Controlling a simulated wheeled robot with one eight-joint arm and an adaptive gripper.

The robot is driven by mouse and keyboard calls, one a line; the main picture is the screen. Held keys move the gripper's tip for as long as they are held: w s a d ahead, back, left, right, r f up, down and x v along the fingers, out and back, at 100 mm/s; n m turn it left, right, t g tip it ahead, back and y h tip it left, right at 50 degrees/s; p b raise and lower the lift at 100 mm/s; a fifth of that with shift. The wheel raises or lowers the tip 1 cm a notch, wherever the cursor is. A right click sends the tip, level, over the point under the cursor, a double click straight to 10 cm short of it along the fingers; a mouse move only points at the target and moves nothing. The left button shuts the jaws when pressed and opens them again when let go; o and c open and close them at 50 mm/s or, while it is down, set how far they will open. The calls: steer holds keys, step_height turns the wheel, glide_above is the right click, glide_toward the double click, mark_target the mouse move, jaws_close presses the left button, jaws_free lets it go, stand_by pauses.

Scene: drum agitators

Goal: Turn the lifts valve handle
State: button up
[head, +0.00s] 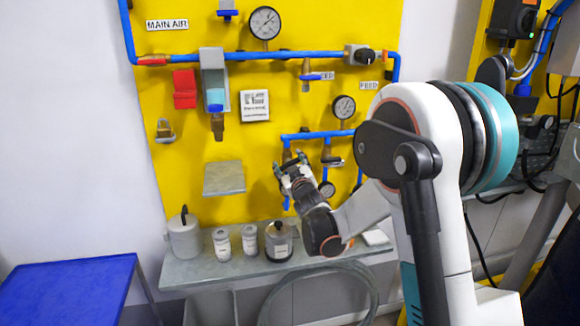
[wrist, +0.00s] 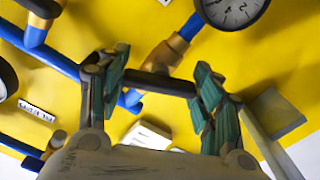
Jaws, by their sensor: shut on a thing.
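The valve handle is a dark bar (wrist: 160,84) in the wrist view, below a brass valve body (wrist: 168,52). My gripper (wrist: 158,80) has one finger at each end of this bar and is shut on it. In the head view my gripper (head: 292,166) is at the yellow panel, just below the left end of the lower blue pipe (head: 318,135). My fingers and wrist largely hide the handle there. I cannot read a lifts label. A blue piece (wrist: 130,99) shows beside the left finger in the wrist view.
Another valve (head: 332,160) and a small gauge (head: 326,189) sit close to the right of my gripper. A larger gauge (head: 344,107) is above. A grey shelf (head: 190,268) below carries a lidded can (head: 185,236), small bottles and a jar (head: 278,242). The left wall area is clear.

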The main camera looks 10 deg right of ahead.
steer(key=n, duration=1.2)
steer(key=shift+n+b, duration=0.4)
stand_by(0.3)
steer(key=o, duration=1.1)
steer(key=shift+s, duration=0.1)
steer(key=s, duration=1.1)
steer(key=shift+s, duration=0.4)
